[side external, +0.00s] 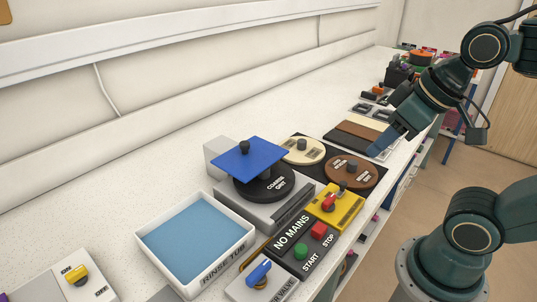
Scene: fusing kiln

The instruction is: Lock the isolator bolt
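A yellow block (348,213) on the bench in the side external view carries a red part (328,203) and a grey upright piece (342,187); this looks like the isolator bolt, but it is too small to tell how the bolt sits. My gripper (378,148) is above and behind the yellow block, over the bench's right side, apart from the block. Its fingers point down and to the left. I cannot tell whether they are open or shut, and I see nothing held.
A NO MAINS panel (291,236) with green START and red STOP buttons adjoins the block. A blue-handled valve (258,273), rinse tub (167,281) and coarse grit wheel (266,185) under a blue plate (247,160) stand nearby. Round discs (353,170) lie behind.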

